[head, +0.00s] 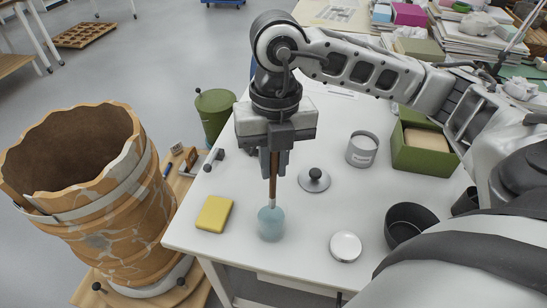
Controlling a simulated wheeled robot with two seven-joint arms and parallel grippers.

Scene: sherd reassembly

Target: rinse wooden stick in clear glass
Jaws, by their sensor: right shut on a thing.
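The wooden stick (273,175) is brown and upright, with a pale lower part. My right gripper (275,165) is shut on its upper part and points down over the white table (300,222). The clear glass (271,226) looks pale blue and stands near the table's front edge, directly below the gripper. The stick's lower end reaches the glass mouth and appears to go into it; how deep it goes is hard to tell. My left gripper is out of view.
A yellow sponge (214,213) lies left of the glass. A knobbed lid (314,179), a grey tin (361,149), a silver lid (345,246), a black bowl (409,227) and a green box (422,146) stand to the right. The large reassembled pot (100,210) stands left of the table.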

